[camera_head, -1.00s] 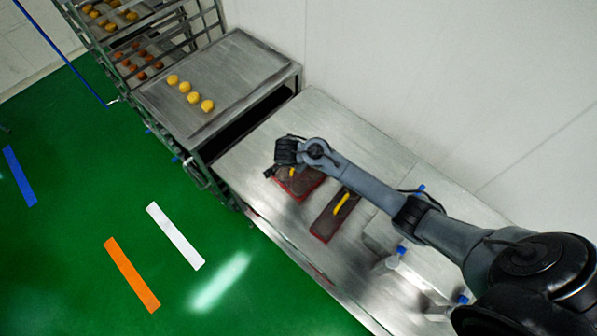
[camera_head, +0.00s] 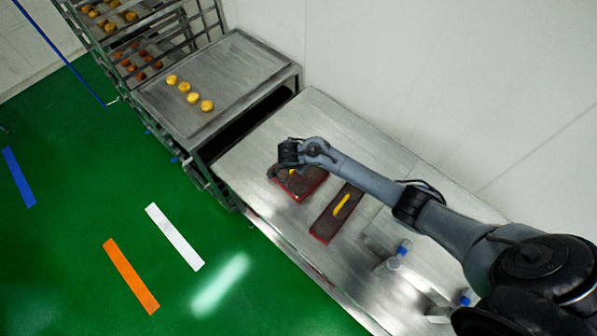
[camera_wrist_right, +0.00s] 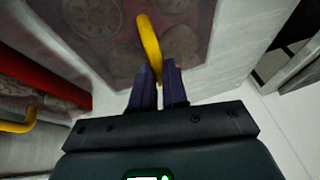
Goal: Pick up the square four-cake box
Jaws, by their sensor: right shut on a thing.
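The square four-cake box (camera_head: 308,184) is a red box with a dark patterned top and a yellow handle. It is on the steel table, partly hidden by my right arm in the head view. In the right wrist view its top (camera_wrist_right: 100,22) shows round cake pictures and the arched yellow handle (camera_wrist_right: 149,45). My right gripper (camera_wrist_right: 162,72) is shut on that handle, and it also shows over the box in the head view (camera_head: 284,168). I cannot tell if the box touches the table. My left gripper is not in view.
A longer red box (camera_head: 328,222) with a yellow handle lies beside the square one. Bottles with blue caps (camera_head: 403,248) stand nearer the right. A tray with yellow cakes (camera_head: 205,92) is on the steel stand at left; a rack (camera_head: 155,30) stands behind.

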